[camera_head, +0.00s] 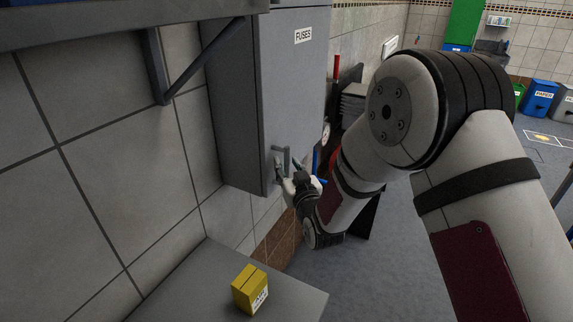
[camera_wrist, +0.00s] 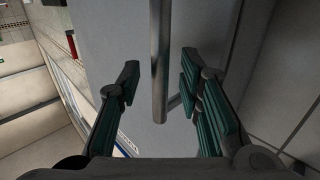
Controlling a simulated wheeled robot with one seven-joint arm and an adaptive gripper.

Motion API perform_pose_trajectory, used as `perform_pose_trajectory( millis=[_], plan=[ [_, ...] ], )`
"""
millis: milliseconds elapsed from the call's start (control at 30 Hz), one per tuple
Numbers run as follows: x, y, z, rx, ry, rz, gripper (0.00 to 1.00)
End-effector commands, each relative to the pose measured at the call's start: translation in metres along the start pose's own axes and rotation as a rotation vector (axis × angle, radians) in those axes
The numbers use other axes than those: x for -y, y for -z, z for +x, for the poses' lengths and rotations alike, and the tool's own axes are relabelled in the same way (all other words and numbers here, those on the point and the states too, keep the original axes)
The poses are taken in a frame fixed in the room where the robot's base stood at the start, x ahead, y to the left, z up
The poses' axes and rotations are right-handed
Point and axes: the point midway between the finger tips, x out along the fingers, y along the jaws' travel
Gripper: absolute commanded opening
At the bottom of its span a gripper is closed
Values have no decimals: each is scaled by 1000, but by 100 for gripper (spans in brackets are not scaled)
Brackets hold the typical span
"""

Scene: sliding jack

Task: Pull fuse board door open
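The fuse board is a tall grey wall cabinet (camera_head: 235,110) with a closed-looking door (camera_head: 295,90) labelled "FUSES". A grey bar handle (camera_head: 287,158) sits low on the door. My gripper (camera_head: 288,168) is at the lower end of this handle. In the wrist view the handle (camera_wrist: 159,70) is a round vertical metal bar between the two open fingers of my gripper (camera_wrist: 160,92). There is a visible gap between the bar and each finger, and I see no contact.
A grey bracketed shelf (camera_head: 110,22) juts out at upper left. A grey surface (camera_head: 200,285) below holds a yellow box (camera_head: 250,289). Blue bins (camera_head: 540,98) stand far right. Grey floor lies open below the cabinet and to the right.

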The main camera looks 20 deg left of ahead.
Motion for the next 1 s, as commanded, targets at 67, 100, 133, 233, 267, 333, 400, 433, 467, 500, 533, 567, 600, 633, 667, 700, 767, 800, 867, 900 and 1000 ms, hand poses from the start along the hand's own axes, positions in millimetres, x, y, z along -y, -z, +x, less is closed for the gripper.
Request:
perform_pose_trajectory(
  millis=[67, 100, 133, 233, 267, 333, 400, 433, 467, 500, 533, 567, 600, 633, 667, 700, 767, 800, 867, 900, 1000],
  plan=[
    [0, 0, 6, -1, 0, 0, 33],
    [0, 0, 8, -1, 0, 0, 33],
    [0, 0, 9, -1, 0, 0, 33],
    [0, 0, 11, 0, 0, 0, 33],
    [0, 0, 11, 0, 0, 0, 33],
    [0, 0, 11, 0, 0, 0, 33],
    [0, 0, 11, 0, 0, 1, 33],
    [0, 0, 11, 0, 0, 1, 33],
    [0, 0, 11, 0, 0, 0, 26],
    [0, 0, 11, 0, 0, 1, 17],
    [0, 0, 11, 0, 0, 1, 10],
    [0, 0, 11, 0, 0, 1, 3],
    [0, 0, 11, 0, 0, 0, 0],
    [0, 0, 11, 0, 0, 0, 0],
    [0, 0, 11, 0, 0, 0, 0],
    [0, 0, 11, 0, 0, 1, 0],
    [0, 0, 11, 0, 0, 1, 0],
    [0, 0, 11, 0, 0, 0, 0],
    [0, 0, 10, 0, 2, 1, 0],
    [-1, 0, 10, 0, 5, 1, 0],
    [-2, 0, 10, 0, 21, 1, 0]
  ],
)
